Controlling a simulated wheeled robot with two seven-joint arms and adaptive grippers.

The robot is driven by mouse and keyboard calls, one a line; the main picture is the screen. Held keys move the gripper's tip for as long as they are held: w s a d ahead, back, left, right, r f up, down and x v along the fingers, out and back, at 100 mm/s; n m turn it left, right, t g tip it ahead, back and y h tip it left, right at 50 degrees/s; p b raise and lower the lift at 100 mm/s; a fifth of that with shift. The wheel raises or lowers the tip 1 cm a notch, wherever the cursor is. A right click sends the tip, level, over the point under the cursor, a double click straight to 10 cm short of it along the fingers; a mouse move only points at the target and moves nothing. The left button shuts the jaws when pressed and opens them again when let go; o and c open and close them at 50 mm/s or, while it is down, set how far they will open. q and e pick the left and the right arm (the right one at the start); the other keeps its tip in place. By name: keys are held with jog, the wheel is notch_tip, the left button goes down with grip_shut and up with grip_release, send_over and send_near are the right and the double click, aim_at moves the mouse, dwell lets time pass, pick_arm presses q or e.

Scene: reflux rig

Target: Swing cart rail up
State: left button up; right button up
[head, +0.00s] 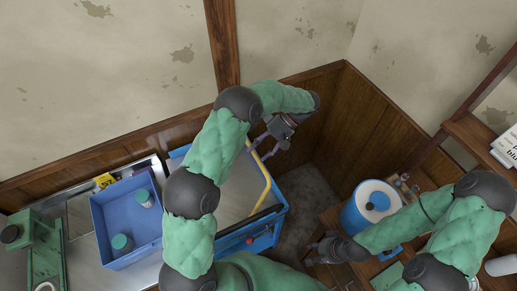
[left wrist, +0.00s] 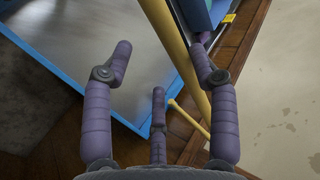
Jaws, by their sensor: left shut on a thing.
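The cart (head: 262,238) has a blue frame and a grey metal top, and it stands by the wooden wall panelling. Its yellow rail (head: 262,172) runs bent along the right part of the top, tilted across it. My left gripper (head: 271,146) is at the rail's far end, near the wall corner.
A blue bin (head: 105,225) with two teal-lidded jars is left of my left arm, on a metal surface. A blue-and-white round vessel (head: 370,207) stands on the wooden table (head: 328,214) at right. Dark floor shows between cart and table. Wood panelling (head: 335,115) closes off the back.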

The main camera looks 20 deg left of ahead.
pick_arm(q)
jog(key=v, duration=0.7)
jog(key=shift+d, duration=0.2)
jog(key=shift+r, duration=0.15)
dwell(0.6)
